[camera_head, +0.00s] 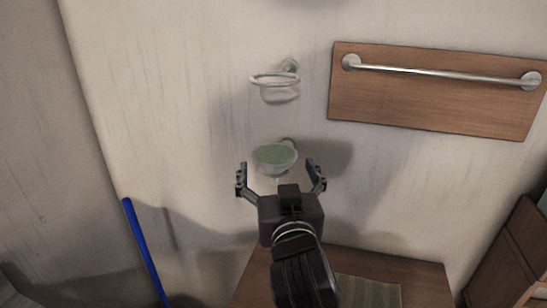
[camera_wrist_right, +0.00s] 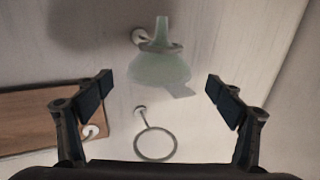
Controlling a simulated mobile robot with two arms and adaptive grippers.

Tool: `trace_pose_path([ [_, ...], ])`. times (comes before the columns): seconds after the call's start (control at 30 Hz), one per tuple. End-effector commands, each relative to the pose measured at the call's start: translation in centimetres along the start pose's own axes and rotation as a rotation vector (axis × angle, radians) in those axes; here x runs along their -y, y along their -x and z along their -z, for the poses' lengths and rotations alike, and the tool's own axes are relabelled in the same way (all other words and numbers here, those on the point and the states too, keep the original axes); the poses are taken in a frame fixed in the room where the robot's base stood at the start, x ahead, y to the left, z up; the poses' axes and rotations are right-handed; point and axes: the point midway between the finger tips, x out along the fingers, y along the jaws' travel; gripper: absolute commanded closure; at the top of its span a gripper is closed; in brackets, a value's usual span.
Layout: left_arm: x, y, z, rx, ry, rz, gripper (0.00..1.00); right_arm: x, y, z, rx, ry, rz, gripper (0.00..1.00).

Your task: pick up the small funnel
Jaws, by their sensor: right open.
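The small funnel (camera_head: 276,157) is pale green and sits in a ring holder on the wall, wide mouth up in the head view. In the right wrist view the funnel (camera_wrist_right: 158,68) appears upside down, with its spout toward the top of the picture and a ring around its narrow part. My right gripper (camera_head: 281,172) is open, with its two fingers spread to either side of the funnel in the head view. In the right wrist view the open fingers (camera_wrist_right: 158,87) have the funnel between and beyond them, and neither finger touches it. My left gripper is not in view.
An empty wall ring (camera_head: 275,82) is above the funnel. A metal bar (camera_head: 440,72) on a wooden board (camera_head: 430,105) is at the upper right. A wooden surface (camera_head: 425,277) with a striped mat (camera_head: 368,291) lies below. A blue pole (camera_head: 146,252) leans at the left.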

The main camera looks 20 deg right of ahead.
Motion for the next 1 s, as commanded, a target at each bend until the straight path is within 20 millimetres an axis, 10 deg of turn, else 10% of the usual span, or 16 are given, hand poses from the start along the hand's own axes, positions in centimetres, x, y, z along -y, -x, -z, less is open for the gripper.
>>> trace_pose_path([
  [0.23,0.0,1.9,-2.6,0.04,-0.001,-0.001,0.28,-0.1,-3.6,-0.1,0.003,0.005,-0.002,0.14],
  [0.63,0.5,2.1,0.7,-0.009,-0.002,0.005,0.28,0.0,-5.3,-0.5,0.002,0.0,0.0,0.14],
  [1.0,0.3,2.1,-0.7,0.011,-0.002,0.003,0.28,0.0,-5.3,-0.5,0.002,0.0,0.001,0.45],
])
